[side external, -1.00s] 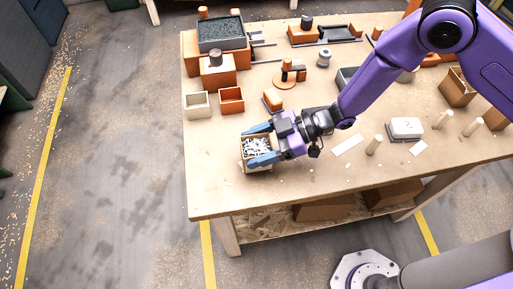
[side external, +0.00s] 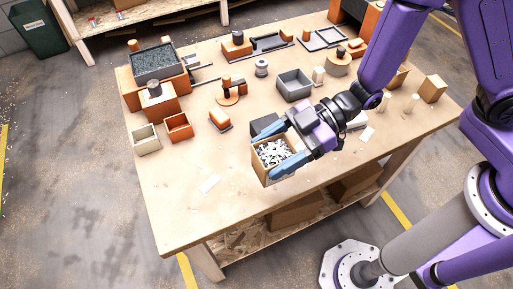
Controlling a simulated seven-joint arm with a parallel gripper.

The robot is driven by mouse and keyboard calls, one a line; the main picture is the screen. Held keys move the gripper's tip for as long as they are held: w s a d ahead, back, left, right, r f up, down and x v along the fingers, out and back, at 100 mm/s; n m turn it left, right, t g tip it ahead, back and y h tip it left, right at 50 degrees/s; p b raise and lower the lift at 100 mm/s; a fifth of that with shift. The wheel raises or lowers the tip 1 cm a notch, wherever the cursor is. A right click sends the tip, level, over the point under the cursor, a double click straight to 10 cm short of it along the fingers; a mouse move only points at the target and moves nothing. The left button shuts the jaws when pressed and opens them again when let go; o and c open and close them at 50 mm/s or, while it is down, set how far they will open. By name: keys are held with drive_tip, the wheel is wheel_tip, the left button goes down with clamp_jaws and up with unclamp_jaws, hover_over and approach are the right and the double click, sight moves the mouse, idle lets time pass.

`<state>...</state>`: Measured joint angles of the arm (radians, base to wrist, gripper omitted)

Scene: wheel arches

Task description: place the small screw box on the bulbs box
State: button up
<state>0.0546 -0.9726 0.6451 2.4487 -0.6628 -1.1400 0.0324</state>
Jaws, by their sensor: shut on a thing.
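The small screw box is an open cardboard box (side external: 259,168) filled with pale screws, near the table's front edge. My gripper (side external: 271,154) is shut on it, with one blue finger at its far side and one at its near side. The box seems raised above the table, but its exact height cannot be told. A dark box (side external: 262,124) stands just behind it, partly hidden by the box and gripper. No label shows, so I cannot tell which thing is the bulbs box.
Small beige (side external: 146,146) and orange (side external: 178,133) bins stand at the left. A grey open bin (side external: 294,91) is behind my gripper.

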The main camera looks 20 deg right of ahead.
drive_tip(key=w+d+r+m+t, duration=0.2)
drive_tip(key=d+r+t, duration=0.1)
drive_tip(key=d, duration=0.4)
drive_tip(key=w+d+r+m+t, duration=0.2)
drive_tip(key=w+d+r, duration=0.1)
drive_tip(key=d, duration=0.5)
hover_over(268, 124)
drive_tip(key=shift+h, duration=0.4)
drive_tip(key=shift+f, duration=6.5)
drive_tip(key=shift+f, duration=0.1)
drive_tip(key=o, duration=1.3)
drive_tip(key=shift+m, duration=0.3)
